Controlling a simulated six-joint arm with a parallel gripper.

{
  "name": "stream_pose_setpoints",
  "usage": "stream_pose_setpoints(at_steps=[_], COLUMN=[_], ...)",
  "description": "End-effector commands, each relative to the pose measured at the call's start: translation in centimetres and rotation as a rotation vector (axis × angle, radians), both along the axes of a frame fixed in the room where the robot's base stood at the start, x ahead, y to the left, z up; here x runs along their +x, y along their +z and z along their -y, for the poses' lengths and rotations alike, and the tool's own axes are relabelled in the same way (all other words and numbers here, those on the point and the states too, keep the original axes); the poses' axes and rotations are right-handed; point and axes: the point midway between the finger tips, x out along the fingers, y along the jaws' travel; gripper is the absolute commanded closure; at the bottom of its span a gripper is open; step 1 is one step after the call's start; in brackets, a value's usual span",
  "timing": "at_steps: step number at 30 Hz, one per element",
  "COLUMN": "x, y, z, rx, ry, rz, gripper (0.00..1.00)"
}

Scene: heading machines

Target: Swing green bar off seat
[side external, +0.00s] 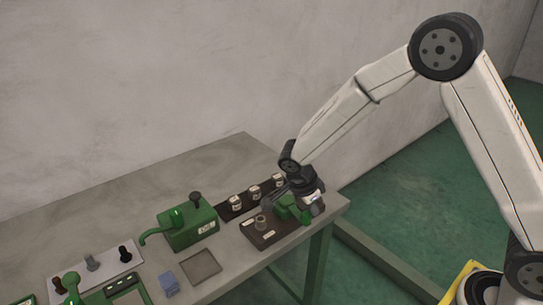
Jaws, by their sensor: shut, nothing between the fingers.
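A dark base plate (273,236) lies near the table's right end, with a small round seat-like post (260,222) at its left part. A green part (289,209), which looks like the green bar, is at the right of the plate. My gripper (300,200) points down right at the green part, partly covering it. It is shut with nothing held. I cannot tell whether it touches the green part, or whether any of the bar lies over the seat.
Several white-labelled pieces (255,191) stand on a dark strip behind the plate. A green machine (188,228) with a dark knob stands to the left. A square grey tray (201,265), a blue block (169,284) and another green machine (112,292) are farther left and nearer.

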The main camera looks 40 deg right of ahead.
Motion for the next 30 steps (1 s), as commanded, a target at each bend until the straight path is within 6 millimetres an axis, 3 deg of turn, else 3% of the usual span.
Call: stream_pose_setpoints(at_steps=[8, 17, 30], x=[-0.2, -1.2, -0.4], y=[0.2, 0.8, 7.3], z=[0.6, 3.7, 1.4], rx=[0.000, 0.000, 0.000], ry=[0.000, -0.003, 0.002], rz=[0.000, 0.001, 0.004], gripper=[1.00, 1.00, 1.00])
